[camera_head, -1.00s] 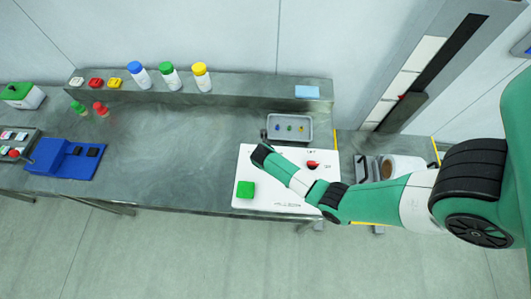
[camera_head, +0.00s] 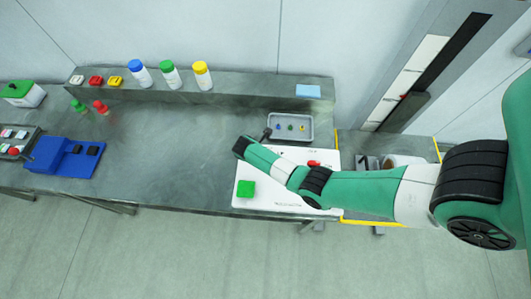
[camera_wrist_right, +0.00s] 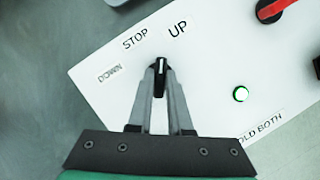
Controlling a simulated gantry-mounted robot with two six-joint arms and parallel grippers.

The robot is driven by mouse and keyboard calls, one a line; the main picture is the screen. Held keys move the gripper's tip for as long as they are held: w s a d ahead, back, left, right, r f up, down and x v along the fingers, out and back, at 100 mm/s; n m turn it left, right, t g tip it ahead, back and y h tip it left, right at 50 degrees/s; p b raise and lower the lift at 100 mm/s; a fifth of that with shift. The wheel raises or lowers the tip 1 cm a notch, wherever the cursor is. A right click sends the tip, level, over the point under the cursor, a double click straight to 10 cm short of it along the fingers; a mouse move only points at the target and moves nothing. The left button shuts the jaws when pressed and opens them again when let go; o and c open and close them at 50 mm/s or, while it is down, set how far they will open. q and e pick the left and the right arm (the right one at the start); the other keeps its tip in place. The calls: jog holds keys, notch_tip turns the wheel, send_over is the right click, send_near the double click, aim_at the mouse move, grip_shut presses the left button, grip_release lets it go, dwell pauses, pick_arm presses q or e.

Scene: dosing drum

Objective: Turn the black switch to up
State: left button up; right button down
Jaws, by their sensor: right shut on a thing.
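The black switch (camera_wrist_right: 161,64), a small knob with a white line, sits on a white panel (camera_wrist_right: 105,55) in the right wrist view. Its line points between the printed STOP (camera_wrist_right: 135,42) and UP (camera_wrist_right: 177,28) labels; DOWN (camera_wrist_right: 110,73) is further left. My right gripper (camera_wrist_right: 160,76) is shut on the switch, one finger on each side. In the head view my right arm reaches over the panel (camera_head: 292,205) and hides the switch and fingertips. My left gripper is not in view.

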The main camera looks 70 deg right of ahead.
jog(key=shift+m+g+b, duration=0.3)
jog(key=shift+m, duration=0.5)
jog(key=c, duration=0.8)
grip_release()
jog(key=shift+c, duration=0.2)
jog(key=p+v, duration=0.2)
jog(key=v, duration=0.9)
jog(key=shift+r+p, duration=0.35)
jog(key=shift+w, duration=0.15)
